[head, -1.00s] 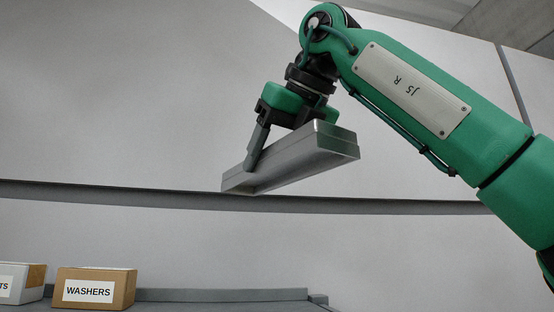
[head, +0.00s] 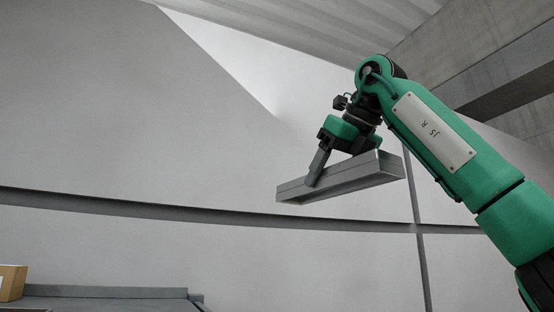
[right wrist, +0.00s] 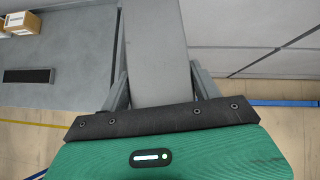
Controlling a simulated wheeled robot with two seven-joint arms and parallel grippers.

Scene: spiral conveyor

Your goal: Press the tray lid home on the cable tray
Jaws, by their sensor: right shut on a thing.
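The tray lid (head: 345,184) is a long grey channel-shaped piece. My right gripper (head: 318,172) is shut on it and holds it up in the air in front of the pale curved wall, its hollow side showing in the head view. In the right wrist view the lid (right wrist: 156,50) runs up from between the two fingers of the gripper (right wrist: 158,85), with its flat grey face towards the camera. I cannot make out the cable tray in either view. My left gripper is out of view.
A grey surface with a raised back edge (head: 110,292) is at the lower left of the head view, with part of a cardboard box (head: 11,282) on it. The right wrist view shows boxes (right wrist: 22,22) at the upper left. The air around the lid looks clear.

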